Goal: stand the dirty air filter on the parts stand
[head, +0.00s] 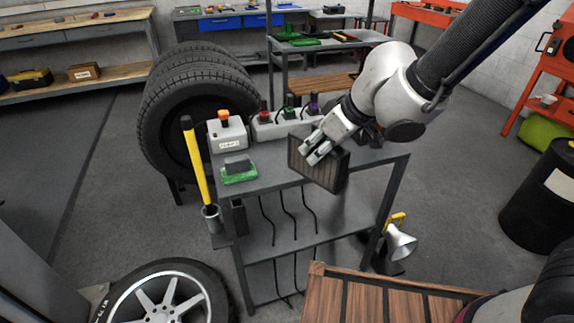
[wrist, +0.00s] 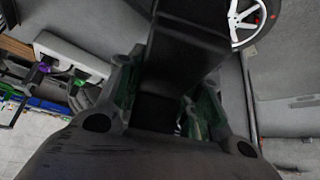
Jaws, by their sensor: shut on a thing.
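My gripper (head: 317,153) is shut on the dirty air filter (head: 321,167), a dark, boxy panel with a pleated brownish face. The filter is held tilted at the right part of the grey metal stand, overlapping its top and front edge in the head view. I cannot tell whether it touches the stand. In the wrist view the filter (wrist: 185,48) is a dark block between the fingers (wrist: 165,95). The grey shelved stand (head: 275,173) seems to be the parts stand; no label confirms this.
On the stand are a white box with an orange button (head: 227,133), a green-based block (head: 238,170), and a white strip with coloured plugs (head: 285,122). A yellow-handled tool (head: 196,165) stands at its left. Tyres (head: 195,105) are behind. A slatted wooden surface (head: 385,300) is in front.

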